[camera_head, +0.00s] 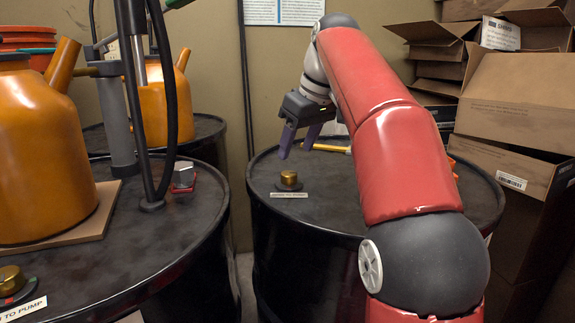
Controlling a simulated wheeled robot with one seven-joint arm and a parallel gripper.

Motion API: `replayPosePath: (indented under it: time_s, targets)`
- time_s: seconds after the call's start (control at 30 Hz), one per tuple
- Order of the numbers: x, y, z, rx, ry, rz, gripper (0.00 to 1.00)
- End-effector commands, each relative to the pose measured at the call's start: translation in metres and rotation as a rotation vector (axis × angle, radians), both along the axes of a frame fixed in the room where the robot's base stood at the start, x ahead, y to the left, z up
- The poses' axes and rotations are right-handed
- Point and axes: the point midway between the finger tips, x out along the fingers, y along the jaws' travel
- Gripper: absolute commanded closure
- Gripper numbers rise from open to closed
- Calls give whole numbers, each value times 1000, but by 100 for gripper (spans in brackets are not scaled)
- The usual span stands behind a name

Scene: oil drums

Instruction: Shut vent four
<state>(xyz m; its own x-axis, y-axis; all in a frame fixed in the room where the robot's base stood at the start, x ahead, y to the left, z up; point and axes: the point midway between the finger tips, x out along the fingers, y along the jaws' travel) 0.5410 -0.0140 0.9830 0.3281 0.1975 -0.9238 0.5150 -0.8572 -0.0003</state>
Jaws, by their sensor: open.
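A brass vent knob (289,179) sits on a dark round base on top of the right black drum (345,205). A small white label (289,195) lies in front of it, too small to read. Another brass knob (11,279) with a dark base is at the lower left on the near left drum, beside a label (22,309) ending "TO PUMP". I cannot tell from any marking which vent is four. My gripper (295,148) has purple fingers pointing down, open and empty. In the picture it is just above the right drum's knob, apart from it.
An orange can (38,150) stands on a board on the left drum, near a grey hand pump (120,110) with a black hose. A red-and-grey small block (184,177) sits by the hose. A yellow stick (331,148) lies behind my gripper. Cardboard boxes (515,100) crowd the right.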

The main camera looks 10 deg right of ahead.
Motion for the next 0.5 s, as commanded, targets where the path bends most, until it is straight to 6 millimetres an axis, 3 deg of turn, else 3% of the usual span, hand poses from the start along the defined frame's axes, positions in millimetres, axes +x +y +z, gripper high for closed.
replayPosePath:
  time_s: [0.23, 0.5]
  targets:
    - [13, 9, -42, 0, 2, 2, 46]
    - [20, 13, -59, 0, 0, 0, 46]
